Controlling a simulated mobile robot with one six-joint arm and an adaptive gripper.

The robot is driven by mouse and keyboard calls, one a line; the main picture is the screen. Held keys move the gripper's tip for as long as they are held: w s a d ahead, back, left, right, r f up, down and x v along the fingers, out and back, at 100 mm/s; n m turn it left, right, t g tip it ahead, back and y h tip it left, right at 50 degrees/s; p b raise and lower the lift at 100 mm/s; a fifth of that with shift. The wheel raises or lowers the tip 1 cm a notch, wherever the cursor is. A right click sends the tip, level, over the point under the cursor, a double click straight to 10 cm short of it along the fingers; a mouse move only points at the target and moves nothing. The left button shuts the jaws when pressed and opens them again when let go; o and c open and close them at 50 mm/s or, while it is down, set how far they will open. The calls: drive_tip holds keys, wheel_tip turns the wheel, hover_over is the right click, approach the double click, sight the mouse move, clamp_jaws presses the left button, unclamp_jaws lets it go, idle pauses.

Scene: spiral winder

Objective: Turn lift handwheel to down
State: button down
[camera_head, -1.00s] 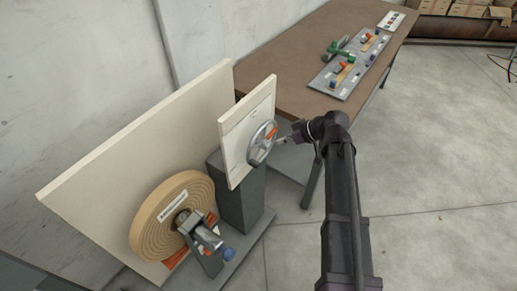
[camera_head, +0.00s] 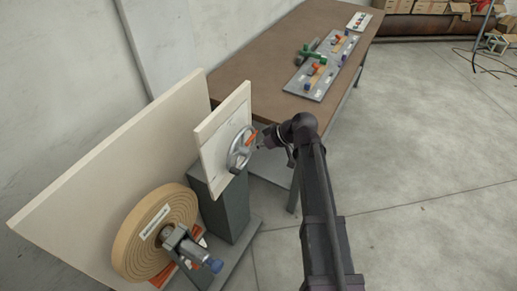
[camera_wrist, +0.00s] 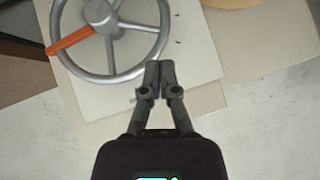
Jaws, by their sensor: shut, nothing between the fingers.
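The lift handwheel (camera_head: 240,150) is a grey spoked wheel on the upright cream panel (camera_head: 212,148). An orange pointer (camera_head: 251,138) lies along it at the upper right in the head view. In the wrist view the handwheel (camera_wrist: 110,35) fills the upper left, and the orange pointer (camera_wrist: 70,39) points left and slightly down across the rim. My gripper (camera_wrist: 160,68) is shut and empty, with its fingertips beside the lower right rim; I cannot tell whether they touch it. In the head view my gripper (camera_head: 262,144) is at the right of the wheel, partly hidden by my arm.
A brown table (camera_head: 270,65) with control boards (camera_head: 318,75) is behind. Open floor lies to the right.

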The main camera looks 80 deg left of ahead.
drive_tip(key=b, duration=0.5)
hover_over(232, 167)
drive_tip(key=w, duration=0.3)
wheel_tip(232, 167, down, 6)
drive_tip(key=shift+r, duration=0.2)
drive_tip(key=shift+s+d+f+b, duration=0.15)
drive_tip(key=shift+d+f+b, duration=0.05)
drive_tip(key=shift+f+b, duration=0.7)
drive_tip(key=shift+s+d+f+b, duration=0.15)
drive_tip(key=shift+d+f+b, duration=0.05)
drive_tip(key=shift+f+b, duration=0.65)
drive_tip(key=shift+s+d+f+t+y, duration=0.1)
drive_tip(key=shift+d+f+t+y, duration=0.05)
drive_tip(key=shift+f+t+y, duration=0.2)
